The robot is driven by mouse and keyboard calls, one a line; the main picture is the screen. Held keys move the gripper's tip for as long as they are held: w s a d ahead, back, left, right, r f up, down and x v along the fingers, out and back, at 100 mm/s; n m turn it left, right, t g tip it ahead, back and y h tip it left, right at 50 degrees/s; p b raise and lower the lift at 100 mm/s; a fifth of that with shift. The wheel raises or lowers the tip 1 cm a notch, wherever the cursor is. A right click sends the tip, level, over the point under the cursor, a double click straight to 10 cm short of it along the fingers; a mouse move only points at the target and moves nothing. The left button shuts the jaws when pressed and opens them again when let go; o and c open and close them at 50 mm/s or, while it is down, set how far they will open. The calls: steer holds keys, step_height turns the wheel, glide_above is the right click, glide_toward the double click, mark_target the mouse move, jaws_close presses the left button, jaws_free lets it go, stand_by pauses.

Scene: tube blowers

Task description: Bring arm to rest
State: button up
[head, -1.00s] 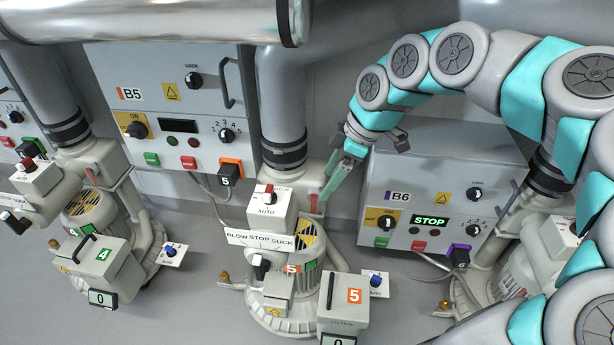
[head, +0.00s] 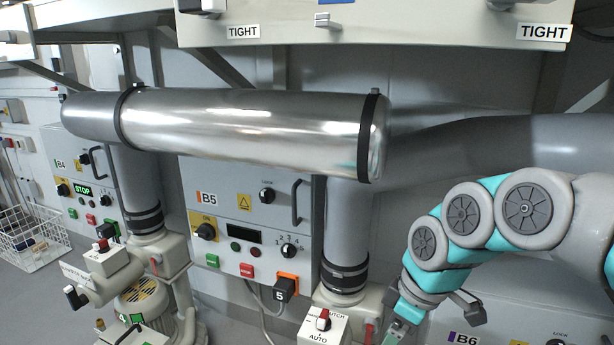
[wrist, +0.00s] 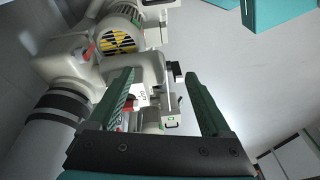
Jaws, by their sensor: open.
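My arm, grey and turquoise, reaches in from the right in the head view. My gripper (head: 394,334) is at the bottom edge there, just right of the blower head marked AUTO (head: 322,326), with its tips cut off. In the wrist view, my gripper (wrist: 157,80) has two green fingers spread apart with nothing held between them. The blower with its yellow and black fan cover (wrist: 117,35) lies beyond the fingers. I cannot tell whether a finger touches it.
The B5 control box (head: 245,215) has a dark display. The B4 box (head: 83,188) shows STOP. A large shiny pipe (head: 245,120) crosses above. A wire basket (head: 32,240) stands at left. The B6 box (head: 480,337) is mostly hidden below my arm.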

steer(key=s+f+m+g+h, duration=0.1)
steer(key=s+f+m, duration=0.2)
steer(key=s, duration=0.6)
steer(key=s+f+m+g+h, duration=0.1)
steer(key=s+f+m, duration=0.2)
steer(key=s+m, duration=0.5)
steer(key=shift+s+d+g+h, duration=0.3)
steer(key=shift+s+d+h, duration=0.1)
steer(key=shift+s, duration=0.2)
